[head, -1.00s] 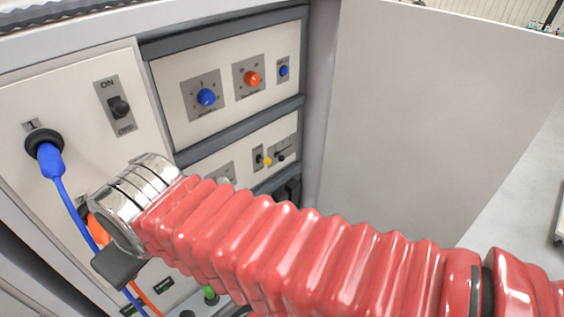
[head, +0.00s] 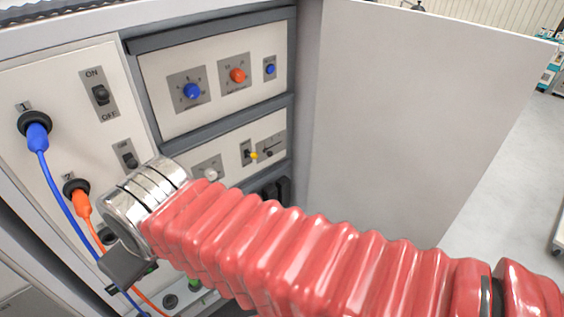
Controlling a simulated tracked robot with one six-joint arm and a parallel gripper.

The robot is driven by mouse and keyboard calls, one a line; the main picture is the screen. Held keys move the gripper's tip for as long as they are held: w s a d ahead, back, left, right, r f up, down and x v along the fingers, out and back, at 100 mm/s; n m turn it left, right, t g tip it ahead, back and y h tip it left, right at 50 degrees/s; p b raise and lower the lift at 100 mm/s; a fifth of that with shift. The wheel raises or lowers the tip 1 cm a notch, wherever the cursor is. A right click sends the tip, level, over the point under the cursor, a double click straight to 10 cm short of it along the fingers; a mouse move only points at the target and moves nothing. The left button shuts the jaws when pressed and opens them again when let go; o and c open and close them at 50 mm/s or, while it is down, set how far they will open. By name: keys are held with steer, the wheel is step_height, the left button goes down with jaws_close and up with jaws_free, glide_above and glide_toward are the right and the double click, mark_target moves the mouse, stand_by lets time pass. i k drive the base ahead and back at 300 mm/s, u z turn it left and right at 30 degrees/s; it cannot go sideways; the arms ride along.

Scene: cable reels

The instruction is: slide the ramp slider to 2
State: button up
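A small slider plate with a dark knob (head: 270,152) is at the right of the lower control panel in the head view. It looks like the ramp slider, but its marks are too small to read. My gripper (head: 122,268) is at the lower left, in front of the left panel, well to the left of and below the slider. A dark finger shows beyond the silver wrist. Most of the gripper is hidden, and I cannot tell whether it is open or shut.
Beside the slider are a yellow knob (head: 254,155) and a white knob (head: 211,174). Blue (head: 192,91) and orange (head: 237,75) dials sit above. Blue (head: 38,137) and orange (head: 83,204) cable plugs hang at left. A grey door (head: 415,110) stands open at right.

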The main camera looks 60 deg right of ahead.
mark_target(269, 154)
steer(key=k, duration=0.7)
steer(key=z, duration=0.65)
steer(key=i, duration=1)
steer(key=z, duration=0.05)
